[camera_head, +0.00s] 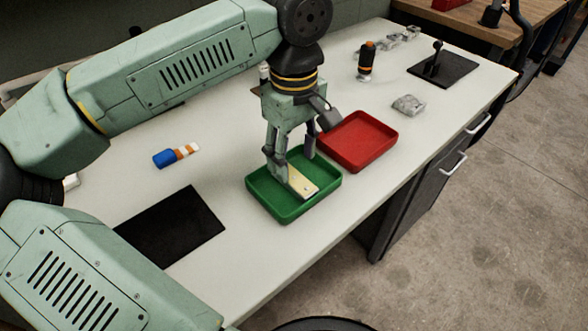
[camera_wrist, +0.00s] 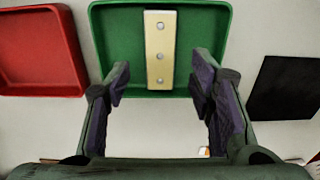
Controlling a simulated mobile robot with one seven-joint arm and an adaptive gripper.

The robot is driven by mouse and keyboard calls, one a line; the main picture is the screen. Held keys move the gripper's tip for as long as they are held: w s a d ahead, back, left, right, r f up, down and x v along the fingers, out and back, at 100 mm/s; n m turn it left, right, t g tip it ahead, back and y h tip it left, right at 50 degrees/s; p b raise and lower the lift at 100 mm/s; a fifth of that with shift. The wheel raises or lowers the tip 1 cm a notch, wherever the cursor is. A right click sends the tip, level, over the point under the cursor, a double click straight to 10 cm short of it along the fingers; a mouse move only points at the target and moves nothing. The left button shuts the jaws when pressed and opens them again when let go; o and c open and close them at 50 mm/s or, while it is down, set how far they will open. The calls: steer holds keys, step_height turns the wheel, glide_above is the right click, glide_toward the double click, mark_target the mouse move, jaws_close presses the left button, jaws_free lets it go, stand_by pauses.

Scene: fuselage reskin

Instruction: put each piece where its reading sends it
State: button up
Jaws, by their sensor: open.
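A flat pale-gold piece (camera_head: 302,184) with several small holes lies in the green tray (camera_head: 331,183). The same piece (camera_wrist: 160,72) shows in the wrist view, lying across the middle of the green tray (camera_wrist: 103,50).
A black mat (camera_head: 172,226) lies at the front left, with a blue, white and orange tube (camera_head: 177,155) behind it.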

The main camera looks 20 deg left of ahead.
mark_target(294, 177)
step_height(294, 177, up, 7)
steer(key=shift+r, duration=0.15)
stand_by(0.5)
